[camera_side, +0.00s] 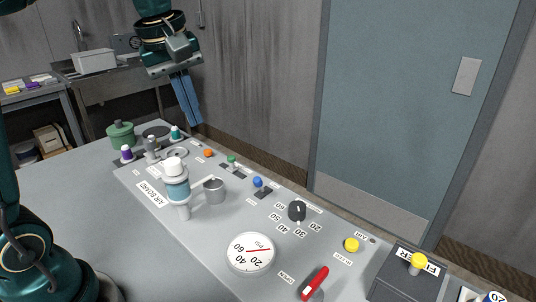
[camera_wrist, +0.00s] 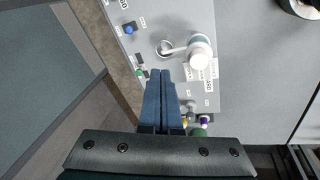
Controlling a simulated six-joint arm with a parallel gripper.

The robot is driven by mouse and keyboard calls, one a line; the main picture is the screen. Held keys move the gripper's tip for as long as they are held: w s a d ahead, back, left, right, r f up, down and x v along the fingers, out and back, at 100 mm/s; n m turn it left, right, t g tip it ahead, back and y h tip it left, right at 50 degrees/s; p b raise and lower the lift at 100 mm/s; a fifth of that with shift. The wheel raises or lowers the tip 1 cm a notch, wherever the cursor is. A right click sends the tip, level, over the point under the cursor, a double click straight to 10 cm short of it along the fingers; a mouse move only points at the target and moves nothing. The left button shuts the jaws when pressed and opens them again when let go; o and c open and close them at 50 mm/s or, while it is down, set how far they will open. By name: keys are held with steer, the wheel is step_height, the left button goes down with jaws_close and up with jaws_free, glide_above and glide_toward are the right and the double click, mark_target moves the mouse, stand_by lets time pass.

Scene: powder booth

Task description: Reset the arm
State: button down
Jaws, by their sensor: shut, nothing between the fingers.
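My gripper (camera_side: 193,121) hangs in the air at the upper left of the side view, with its blue fingers pointing down. It is above the far end of the grey panel and apart from everything on it. In the wrist view the two blue fingers (camera_wrist: 160,72) lie side by side, shut and empty. Beyond the fingertips, the wrist view shows the panel (camera_wrist: 197,15), with a white-capped filter unit (camera_wrist: 199,60) to the right of them. This unit also shows in the side view (camera_side: 176,185).
The panel carries a pressure gauge (camera_side: 250,253), a black knob (camera_side: 297,210), a red lever (camera_side: 315,282), a yellow button (camera_side: 351,244) and a metal cup (camera_side: 214,190). A green pot (camera_side: 121,135) stands at its far end. A blue-grey door (camera_side: 400,100) stands behind.

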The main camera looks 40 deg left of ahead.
steer(key=s+d+f+m+t, duration=0.1)
steer(key=s+d+f+m, duration=0.2)
steer(key=s+m, duration=0.3)
steer(key=s+d+f+m+t, duration=0.1)
steer(key=s+d+f+m, duration=0.3)
steer(key=s+m, duration=0.3)
steer(key=shift+d+f+t+h, duration=0.25)
steer(key=shift+t+h, duration=0.15)
